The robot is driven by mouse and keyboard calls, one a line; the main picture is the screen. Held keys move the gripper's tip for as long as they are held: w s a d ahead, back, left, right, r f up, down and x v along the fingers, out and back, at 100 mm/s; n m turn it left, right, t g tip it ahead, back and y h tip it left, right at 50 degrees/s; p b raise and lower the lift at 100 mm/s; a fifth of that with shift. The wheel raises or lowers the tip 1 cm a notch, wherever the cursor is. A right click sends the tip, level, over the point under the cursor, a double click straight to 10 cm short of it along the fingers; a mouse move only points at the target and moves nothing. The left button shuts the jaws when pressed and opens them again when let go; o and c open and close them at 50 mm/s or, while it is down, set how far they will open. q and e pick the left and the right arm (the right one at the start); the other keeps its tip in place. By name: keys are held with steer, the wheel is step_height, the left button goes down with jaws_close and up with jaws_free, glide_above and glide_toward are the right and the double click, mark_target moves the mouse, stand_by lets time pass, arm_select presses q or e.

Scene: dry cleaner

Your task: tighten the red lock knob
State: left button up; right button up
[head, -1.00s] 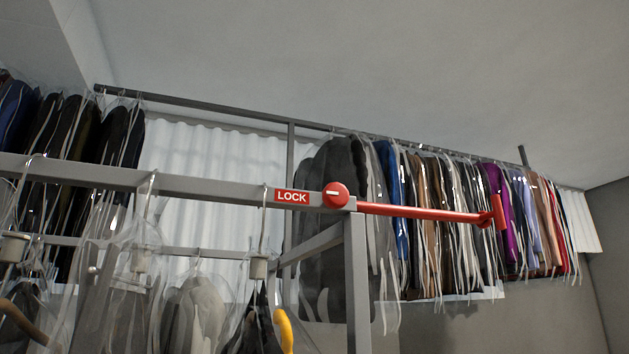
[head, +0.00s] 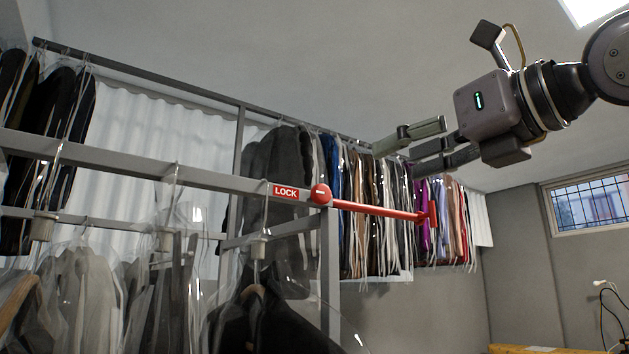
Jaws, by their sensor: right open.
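The red lock knob (head: 321,195) is round with a white mark and sits at the right end of the grey rail (head: 220,183). A red label reading LOCK (head: 286,193) is just left of it. A red bar (head: 375,209) runs right from the knob to a red end piece (head: 433,213). My right gripper (head: 390,146) comes in from the upper right. Its fingers point left and are spread apart with nothing between them. In the picture it is above and right of the knob, clear of it. My left gripper is not in view.
Bagged garments (head: 85,290) hang from the near rail. More bagged clothes (head: 375,205) hang on a dark rail behind the red bar. A grey post (head: 330,270) stands below the knob. A barred window (head: 590,200) is at the right.

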steer(key=p, duration=0.2)
glide_toward(324, 192)
steer(key=p+x, duration=0.5)
steer(key=x, duration=0.3)
steer(key=shift+r+p, duration=0.15)
steer(key=shift+p, duration=0.25)
steer(key=shift+w+a, duration=0.2)
steer(key=c, duration=1.1)
